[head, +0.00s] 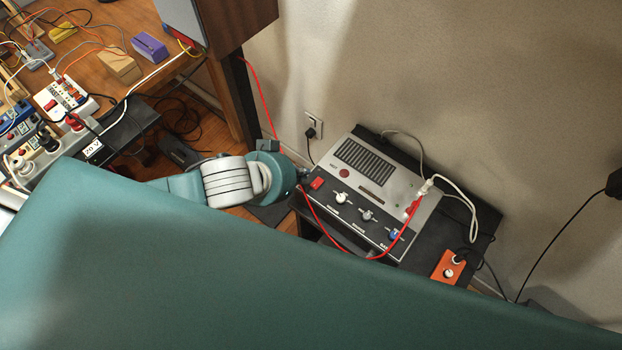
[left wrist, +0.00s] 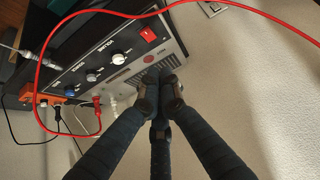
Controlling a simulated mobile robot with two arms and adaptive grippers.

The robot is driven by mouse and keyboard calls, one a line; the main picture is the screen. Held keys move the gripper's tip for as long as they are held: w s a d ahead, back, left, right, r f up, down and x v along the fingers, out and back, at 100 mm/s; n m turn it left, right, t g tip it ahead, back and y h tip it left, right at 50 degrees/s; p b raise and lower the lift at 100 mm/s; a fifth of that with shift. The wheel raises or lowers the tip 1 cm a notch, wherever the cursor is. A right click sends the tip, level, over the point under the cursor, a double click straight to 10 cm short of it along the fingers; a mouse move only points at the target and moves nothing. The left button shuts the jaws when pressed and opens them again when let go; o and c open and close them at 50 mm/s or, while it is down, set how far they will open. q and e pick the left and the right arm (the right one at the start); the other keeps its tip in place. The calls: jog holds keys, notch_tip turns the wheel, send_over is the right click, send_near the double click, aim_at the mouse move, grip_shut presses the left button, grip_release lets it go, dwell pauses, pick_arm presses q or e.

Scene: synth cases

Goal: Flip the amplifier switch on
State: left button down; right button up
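The amplifier (head: 378,185) is a grey box with a dark front panel, a grille and several knobs. Its red switch (head: 317,183) sits at the left end of the panel in the head view. The switch also shows in the left wrist view (left wrist: 148,34), upper middle; I cannot tell its position. My left gripper (left wrist: 159,92) has its dark fingers drawn together at the tips, with nothing seen between them. In the left wrist view the tips overlap the amplifier's grille, below the switch; contact is unclear. In the head view the gripper is mostly hidden behind its wrist. My right gripper is not in view.
A red cable (left wrist: 42,62) loops around the amplifier's front. The amplifier stands on a black surface (head: 476,228) with an orange socket box (head: 449,267) beside it. A wall outlet (head: 314,126) is behind. A wooden bench (head: 100,30) with cables and devices is at upper left.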

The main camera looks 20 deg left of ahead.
pick_arm(q)
send_over(316, 182)
jog(key=s, duration=0.1)
jog(key=f, duration=0.6)
jog(key=shift+s+a, duration=0.1)
jog(key=shift+a, duration=0.2)
jog(key=shift+s+f, duration=0.25)
jog(key=shift+f, duration=1)
jog(key=shift+s+a+f, duration=0.1)
jog(key=shift+f, duration=0.55)
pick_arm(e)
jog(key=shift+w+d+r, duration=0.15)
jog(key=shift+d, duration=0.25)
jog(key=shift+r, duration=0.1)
pick_arm(q)
jog(key=shift+s+f+p, duration=0.25)
jog(key=shift+f+p, duration=0.1)
jog(key=shift+p, duration=0.1)
jog(key=shift+w+f, duration=0.1)
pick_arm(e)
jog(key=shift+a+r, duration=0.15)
